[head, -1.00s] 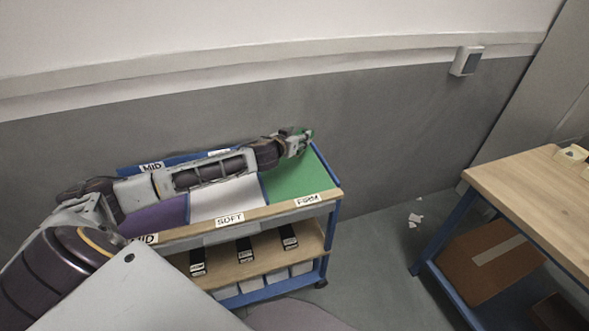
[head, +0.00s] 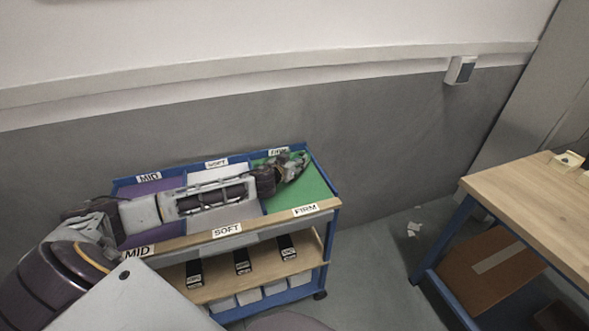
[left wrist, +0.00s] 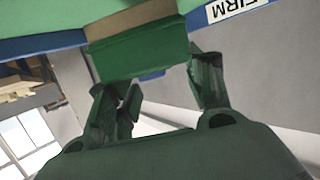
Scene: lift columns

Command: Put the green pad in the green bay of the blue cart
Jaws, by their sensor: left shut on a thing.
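The blue cart (head: 334,201) stands against the wall, its top split into a purple bay (head: 135,231), a white-grey bay (head: 225,174) and a green bay (head: 308,190) labelled FIRM. My left gripper (head: 297,164) is over the back part of the green bay, with the arm reaching across the other bays. In the left wrist view, the green pad (left wrist: 140,52) sits between the fingers of my left gripper (left wrist: 160,92), which is shut on it. In the head view the pad is hard to make out behind the gripper. I cannot tell whether it touches the bay floor. My right gripper is out of view.
The cart's lower shelf (head: 215,290) carries several black items, with white bins beneath. A wooden table (head: 520,185) with a cardboard box (head: 480,270) under it stands at the right.

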